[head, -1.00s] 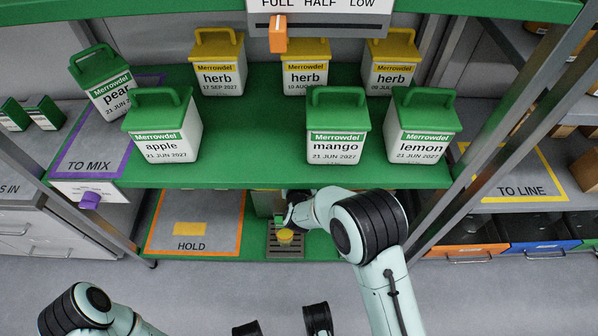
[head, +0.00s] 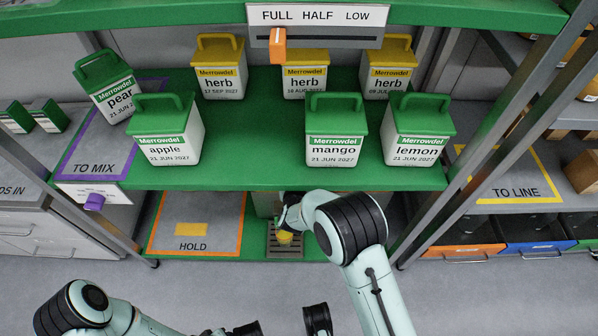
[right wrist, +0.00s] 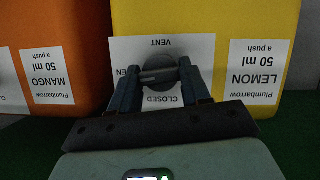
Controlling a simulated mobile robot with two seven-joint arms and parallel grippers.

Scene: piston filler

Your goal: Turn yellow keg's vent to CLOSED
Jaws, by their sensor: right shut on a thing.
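The yellow keg (right wrist: 280,25) fills the upper right of the right wrist view, with an upside-down LEMON label (right wrist: 253,75). Its white vent plate (right wrist: 190,48) reads VENT and CLOSED, also upside down, with the letters EN showing at the left. My right gripper (right wrist: 160,76) is shut on the dark vent handle (right wrist: 157,75), which lies roughly crosswise between the fingers. In the head view the right forearm reaches under the green shelf, and the keg's vent is hidden there. My left gripper (head: 282,326) is at the bottom edge, partly cut off, its dark fingers apart and empty.
An orange MANGO keg (right wrist: 50,40) stands close left of the yellow keg. In the head view a drip grate (head: 285,250) with a yellow piece (head: 284,237) lies under the shelf (head: 260,178), beside the HOLD mat (head: 215,215). Several green- and yellow-lidded tubs stand above.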

